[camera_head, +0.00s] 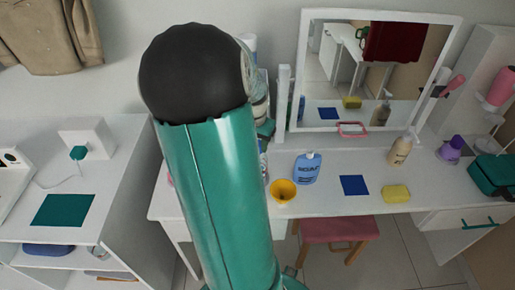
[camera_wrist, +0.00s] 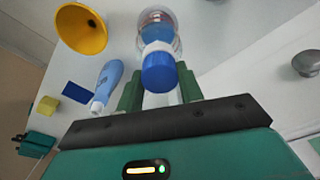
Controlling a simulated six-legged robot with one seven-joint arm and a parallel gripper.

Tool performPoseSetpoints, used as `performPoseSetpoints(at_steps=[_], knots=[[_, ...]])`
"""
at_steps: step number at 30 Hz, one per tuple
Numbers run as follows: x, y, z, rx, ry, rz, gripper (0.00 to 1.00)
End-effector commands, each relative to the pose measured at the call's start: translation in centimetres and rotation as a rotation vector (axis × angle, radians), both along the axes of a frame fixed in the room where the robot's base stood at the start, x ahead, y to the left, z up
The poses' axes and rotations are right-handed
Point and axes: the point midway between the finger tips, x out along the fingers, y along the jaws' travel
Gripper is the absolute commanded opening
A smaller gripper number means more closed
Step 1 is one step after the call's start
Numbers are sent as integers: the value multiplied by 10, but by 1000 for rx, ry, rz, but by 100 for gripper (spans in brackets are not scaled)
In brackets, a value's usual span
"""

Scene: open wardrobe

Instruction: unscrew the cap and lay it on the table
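A clear bottle (camera_wrist: 158,20) with a blue cap (camera_wrist: 158,73) stands on the white table (camera_wrist: 110,48) in the wrist view. Reddish contents show inside it. My gripper (camera_wrist: 160,82) has its two green fingers on either side of the cap, very close to it. I cannot tell whether they touch it. The cap appears to be on the bottle's neck. In the head view my arm hides most of the bottle and the gripper. The same table (camera_head: 325,200) shows there below the mirror.
A yellow funnel-like cup (camera_head: 283,190), a blue bottle (camera_head: 307,169), a dark blue square (camera_head: 354,185) and a yellow sponge (camera_head: 396,193) lie or stand to the right. A pump bottle (camera_head: 401,150) is further back. A pink stool (camera_head: 338,229) stands in front.

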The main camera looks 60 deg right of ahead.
Motion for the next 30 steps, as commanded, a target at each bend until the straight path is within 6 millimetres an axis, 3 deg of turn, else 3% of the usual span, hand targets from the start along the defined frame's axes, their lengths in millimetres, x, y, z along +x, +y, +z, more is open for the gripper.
performPoseSetpoints(at_steps=[5, 30], knots=[[0, 0, 0, 0, -1, 64, 11], [0, -1, 1, -2, -2, 1030, 11]])
